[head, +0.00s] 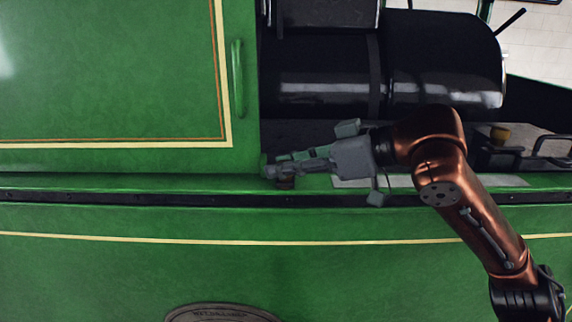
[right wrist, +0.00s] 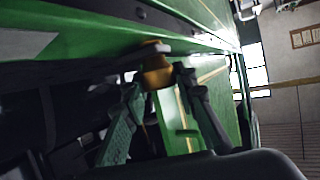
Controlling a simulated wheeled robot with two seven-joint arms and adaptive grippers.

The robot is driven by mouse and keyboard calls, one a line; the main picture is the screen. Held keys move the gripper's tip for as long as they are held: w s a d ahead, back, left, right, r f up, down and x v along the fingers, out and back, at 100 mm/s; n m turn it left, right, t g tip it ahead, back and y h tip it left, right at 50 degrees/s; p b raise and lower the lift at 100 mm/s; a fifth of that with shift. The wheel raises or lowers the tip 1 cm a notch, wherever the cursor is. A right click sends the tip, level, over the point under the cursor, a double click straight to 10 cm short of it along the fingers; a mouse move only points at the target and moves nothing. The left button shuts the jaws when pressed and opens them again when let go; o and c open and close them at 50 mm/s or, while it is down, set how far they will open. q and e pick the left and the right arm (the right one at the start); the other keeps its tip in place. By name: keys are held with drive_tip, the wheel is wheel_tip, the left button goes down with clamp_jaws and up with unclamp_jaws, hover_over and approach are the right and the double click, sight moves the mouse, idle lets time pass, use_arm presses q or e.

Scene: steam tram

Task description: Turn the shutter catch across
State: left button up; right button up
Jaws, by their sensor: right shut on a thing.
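The shutter catch appears to be the small brass-coloured piece (right wrist: 157,70) at the green ledge in the right wrist view. In the head view its brownish lower part (head: 286,183) shows just under my fingers; the rest is hidden. My right gripper (head: 272,169) reaches in from the right, pointing left along the ledge. Its fingers (right wrist: 158,84) lie on either side of the brass piece and are shut on it. Which way the catch is turned I cannot tell. My left gripper is not in view.
A green panel (head: 110,70) with yellow lining and an upright green handle (head: 237,78) stands left of the gripper. A black boiler (head: 440,62) lies behind my right arm. The green ledge (head: 130,184) runs across below. Another brass-coloured piece (head: 500,133) sits at the right.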

drive_tip(key=shift+n+g, duration=0.4)
drive_tip(key=shift+g, duration=0.1)
drive_tip(key=o, duration=1.2)
drive_tip(key=shift+c, duration=0.2)
drive_tip(key=v, duration=1.2)
drive_tip(key=shift+d+f, duration=0.2)
drive_tip(key=shift+d, duration=0.05)
